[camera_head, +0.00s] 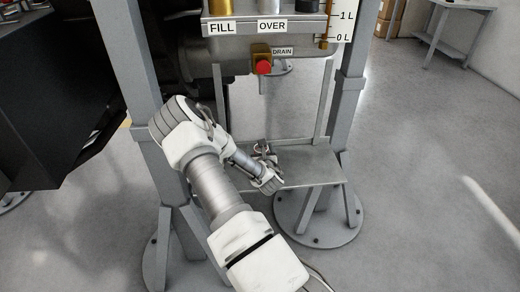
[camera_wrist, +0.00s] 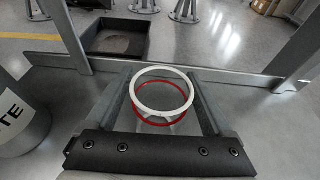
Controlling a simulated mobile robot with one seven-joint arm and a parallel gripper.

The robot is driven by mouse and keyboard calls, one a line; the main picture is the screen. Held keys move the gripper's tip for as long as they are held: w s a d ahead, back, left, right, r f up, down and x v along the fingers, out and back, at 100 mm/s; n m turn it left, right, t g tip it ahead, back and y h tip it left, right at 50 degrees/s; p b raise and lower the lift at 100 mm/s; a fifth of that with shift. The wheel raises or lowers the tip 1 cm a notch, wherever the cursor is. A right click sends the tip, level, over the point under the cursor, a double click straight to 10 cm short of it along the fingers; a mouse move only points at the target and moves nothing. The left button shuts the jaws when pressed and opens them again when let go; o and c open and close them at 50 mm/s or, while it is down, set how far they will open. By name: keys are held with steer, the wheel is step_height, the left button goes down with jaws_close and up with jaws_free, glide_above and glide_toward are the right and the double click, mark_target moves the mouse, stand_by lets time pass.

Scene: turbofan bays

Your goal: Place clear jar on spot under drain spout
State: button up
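The clear jar (camera_wrist: 163,84) shows in the wrist view as a pale round rim between my two fingers, seen from above. A red ring (camera_wrist: 164,124) shows just below the rim; I cannot tell whether it is on the jar or on the surface beneath. My gripper (camera_wrist: 163,97) has one finger against each side of the jar. In the head view my gripper (camera_head: 263,150) is low over the grey shelf (camera_head: 315,165), below the drain spout (camera_head: 263,88) and its red knob (camera_head: 264,67). The jar is too small there to make out clearly.
Grey posts (camera_head: 349,100) frame the shelf on both sides. A black tray (camera_wrist: 92,36) lies beyond the shelf edge in the wrist view. A grey bin (camera_wrist: 18,118) lettered "TE" stands at the left. A FILL and OVER panel (camera_head: 265,27) is above.

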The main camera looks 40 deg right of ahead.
steer(key=shift+r, duration=0.1)
steer(key=shift+r+p, duration=0.15)
steer(key=shift+p, duration=0.15)
steer(key=p+v, duration=0.1)
steer(key=v, duration=1)
steer(key=shift+s+a+p, duration=0.25)
steer(key=shift+p, duration=0.15)
steer(key=shift+w+a+r+m, duration=0.15)
steer(key=shift+r+m, duration=0.2)
steer(key=shift+m, duration=0.55)
steer(key=w+a+r+m+g+y, duration=0.1)
steer(key=a+r+m+g+y, duration=0.35)
steer(key=a+r+m, duration=1.25)
steer(key=s+a+r+m+g+y, duration=0.1)
steer(key=s+a+r+m, duration=0.4)
steer(key=s, duration=0.5)
steer(key=s+a+r+m+g+y, duration=0.1)
steer(key=s+a+r+m, duration=0.4)
steer(key=s, duration=0.5)
steer(key=shift+a+r+m+y, duration=0.25)
steer(key=shift+r+m+y, duration=0.1)
steer(key=shift+r+m, duration=0.35)
